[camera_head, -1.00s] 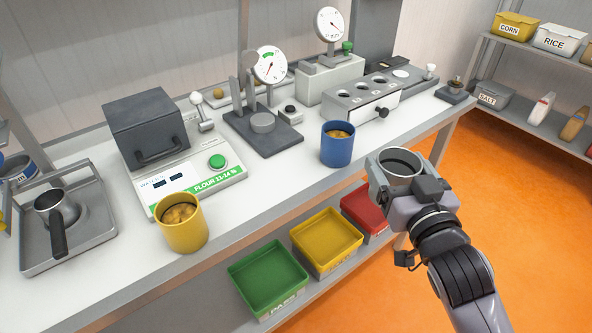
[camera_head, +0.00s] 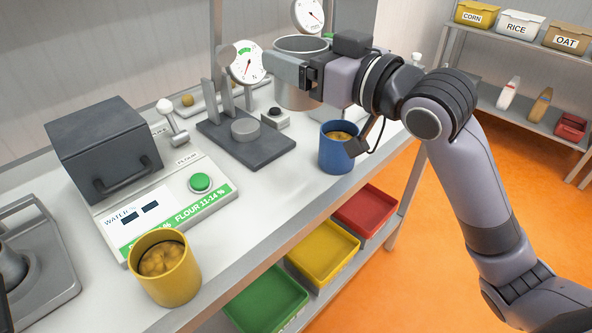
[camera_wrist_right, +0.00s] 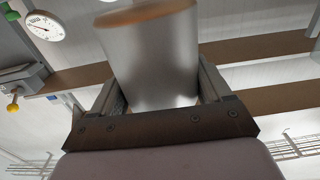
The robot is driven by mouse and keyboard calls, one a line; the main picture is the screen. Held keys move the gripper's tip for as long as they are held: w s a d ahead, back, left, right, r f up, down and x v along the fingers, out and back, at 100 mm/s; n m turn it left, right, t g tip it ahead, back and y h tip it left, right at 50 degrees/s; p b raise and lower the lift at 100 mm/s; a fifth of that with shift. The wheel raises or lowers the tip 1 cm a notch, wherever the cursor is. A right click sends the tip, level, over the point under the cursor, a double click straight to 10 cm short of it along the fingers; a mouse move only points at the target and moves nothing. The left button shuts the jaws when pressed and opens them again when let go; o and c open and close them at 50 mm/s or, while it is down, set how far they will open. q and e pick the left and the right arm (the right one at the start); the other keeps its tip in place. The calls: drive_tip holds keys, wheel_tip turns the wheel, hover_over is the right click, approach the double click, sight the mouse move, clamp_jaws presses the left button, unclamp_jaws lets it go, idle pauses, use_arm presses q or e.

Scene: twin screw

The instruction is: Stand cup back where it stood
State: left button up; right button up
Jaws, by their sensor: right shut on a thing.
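My right gripper (camera_head: 292,70) is shut on a grey metal cup (camera_head: 296,92), one finger along its near side. It holds the cup in the air over the bench, beyond the blue cup (camera_head: 336,158). The cup's open rim faces up in the head view, and the gripper hides part of its side. In the right wrist view the cup (camera_wrist_right: 155,60) sits between the two fingers, its end edge tinted orange. My left gripper is not in view.
A yellow cup (camera_head: 165,268) with brown contents stands at the bench's (camera_head: 235,255) front edge. A dark press stand (camera_head: 262,148), dial gauge (camera_head: 247,62) and flour meter (camera_head: 150,222) stand nearby. Coloured trays (camera_head: 322,250) lie on the shelf below.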

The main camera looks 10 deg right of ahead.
drive_tip(key=shift+f+b, duration=1.15)
drive_tip(key=shift+f, duration=7.8)
drive_tip(key=shift+f, duration=0.1)
drive_tip(key=o, duration=0.9)
